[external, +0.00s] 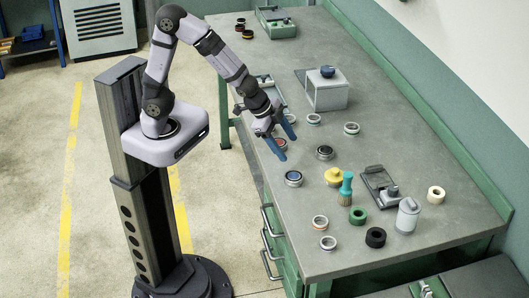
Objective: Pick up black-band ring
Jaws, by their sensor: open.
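Several small metal rings lie on the grey workbench (376,105). A ring with a dark centre (324,153) sits right of my gripper; it may be the black-band ring, but the band colours are too small to tell surely. My gripper (287,147) is open and empty, with its blue fingers spread apart over the bench's left part. A ring with a red centre (281,145) shows between the fingers, partly hidden by them. A ring with a blue centre (293,179) lies below the fingers in the picture.
Around the rings stand a grey box (328,92), a yellow piece (334,176), a teal-handled brush (346,188), a dark-based fixture (379,185), a grey canister (408,215), a green roll (358,215) and a black roll (375,237).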

